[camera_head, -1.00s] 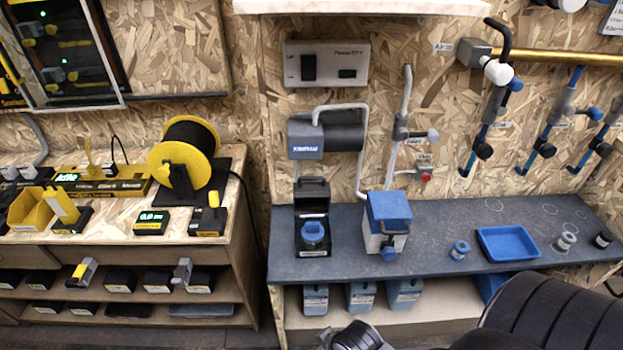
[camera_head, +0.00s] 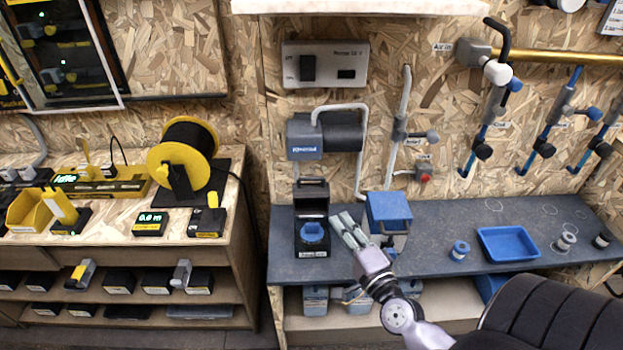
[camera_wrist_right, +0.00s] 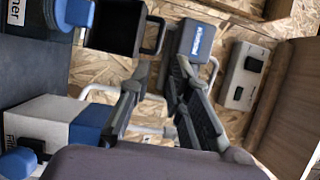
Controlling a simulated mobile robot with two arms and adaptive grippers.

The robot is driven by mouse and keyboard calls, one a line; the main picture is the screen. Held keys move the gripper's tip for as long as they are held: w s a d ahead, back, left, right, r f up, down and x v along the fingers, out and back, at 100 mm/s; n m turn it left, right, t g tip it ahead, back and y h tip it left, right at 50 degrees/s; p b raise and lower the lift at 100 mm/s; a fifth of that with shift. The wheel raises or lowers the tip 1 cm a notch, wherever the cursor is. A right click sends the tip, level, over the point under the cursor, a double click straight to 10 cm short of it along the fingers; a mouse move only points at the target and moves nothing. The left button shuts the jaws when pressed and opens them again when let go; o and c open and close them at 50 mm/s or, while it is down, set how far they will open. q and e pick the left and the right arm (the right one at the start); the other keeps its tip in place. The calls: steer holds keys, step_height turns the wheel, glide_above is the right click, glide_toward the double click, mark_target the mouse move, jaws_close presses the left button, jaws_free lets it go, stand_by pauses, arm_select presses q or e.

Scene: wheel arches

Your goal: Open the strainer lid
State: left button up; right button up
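A black unit (camera_head: 312,203) with a blue round part (camera_head: 313,232) in its base stands on the dark bench; its black upper section stands upright behind the blue part. In the right wrist view, this black section (camera_wrist_right: 114,26) has a handle, and a label ending in "ner" shows at the edge. My right gripper (camera_head: 341,222) is open and empty, between this unit and a white box with a blue lid (camera_head: 389,209). It is open in the right wrist view (camera_wrist_right: 158,70) too, touching neither visibly. My left gripper is not in view.
A grey hand-dryer-like wall unit (camera_head: 325,135) and a pipe hang behind the bench. A blue spool (camera_head: 460,250) and a blue tray (camera_head: 508,244) stand to the right. The bench (camera_head: 435,263) is clear between the white box and the spool.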

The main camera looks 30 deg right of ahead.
mark_target(311, 179)
steer(key=w+d, duration=0.1)
steer(key=w, duration=0.4)
steer(key=w+d+p, duration=0.1)
steer(key=w, duration=0.5)
steer(key=w+d+p, duration=0.1)
steer(key=w, duration=0.5)
steer(key=shift+r, duration=0.4)
steer(key=shift+c, duration=0.3)
jaws_close()
